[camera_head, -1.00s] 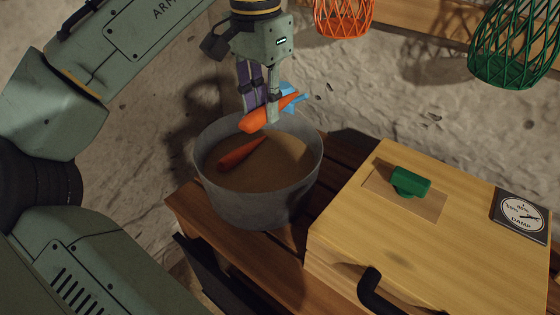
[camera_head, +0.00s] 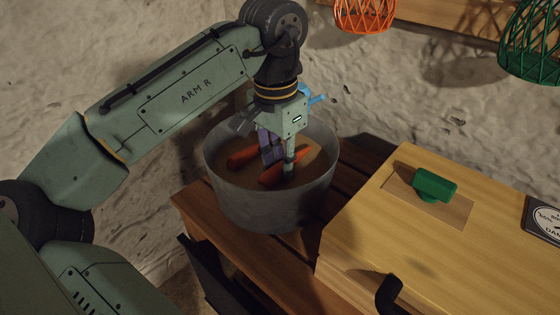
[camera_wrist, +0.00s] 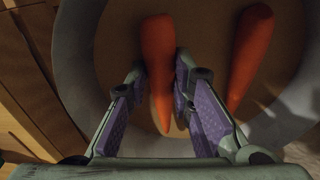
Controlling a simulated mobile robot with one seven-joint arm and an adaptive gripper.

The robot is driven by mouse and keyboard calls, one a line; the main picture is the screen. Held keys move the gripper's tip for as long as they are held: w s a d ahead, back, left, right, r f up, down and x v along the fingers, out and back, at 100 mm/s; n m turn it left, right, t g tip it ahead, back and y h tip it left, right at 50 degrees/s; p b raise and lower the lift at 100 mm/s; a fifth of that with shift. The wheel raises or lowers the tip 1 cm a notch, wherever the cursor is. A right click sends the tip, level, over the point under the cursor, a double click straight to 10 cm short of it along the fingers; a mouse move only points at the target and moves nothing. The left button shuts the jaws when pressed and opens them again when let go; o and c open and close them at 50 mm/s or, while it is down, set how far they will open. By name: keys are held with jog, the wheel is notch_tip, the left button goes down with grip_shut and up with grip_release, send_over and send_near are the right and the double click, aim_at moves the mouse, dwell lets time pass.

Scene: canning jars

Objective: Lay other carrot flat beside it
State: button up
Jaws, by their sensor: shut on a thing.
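My gripper (camera_head: 279,166) reaches down into a grey metal pot (camera_head: 262,208) filled with brown sand-like material (camera_head: 240,178). It is shut on an orange carrot (camera_head: 270,180), which lies level at or just above the fill; contact cannot be told. In the wrist view the two purple-padded fingers (camera_wrist: 162,72) flank this carrot (camera_wrist: 158,42). The other carrot (camera_head: 243,156) lies flat on the fill, to the left in the head view. In the wrist view it lies to the right (camera_wrist: 248,55), roughly parallel with a gap between.
The pot stands on a dark slatted wooden bench (camera_head: 205,212). A pale wooden box (camera_head: 420,245) with a green-handled item (camera_head: 435,185) on its lid stands at right. Orange (camera_head: 365,14) and green (camera_head: 535,45) wire baskets hang at the upper right. A stone wall is behind.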

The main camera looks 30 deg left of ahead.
aim_at(277, 166)
jog(key=shift+f, duration=0.25)
jog(key=shift+f, duration=0.1)
jog(key=o, duration=0.9)
jog(key=shift+c, duration=0.2)
notch_tip(277, 166, up, 12)
jog(key=shift+s+p, duration=0.35)
jog(key=shift+p, duration=0.05)
jog(key=shift+a, duration=0.1)
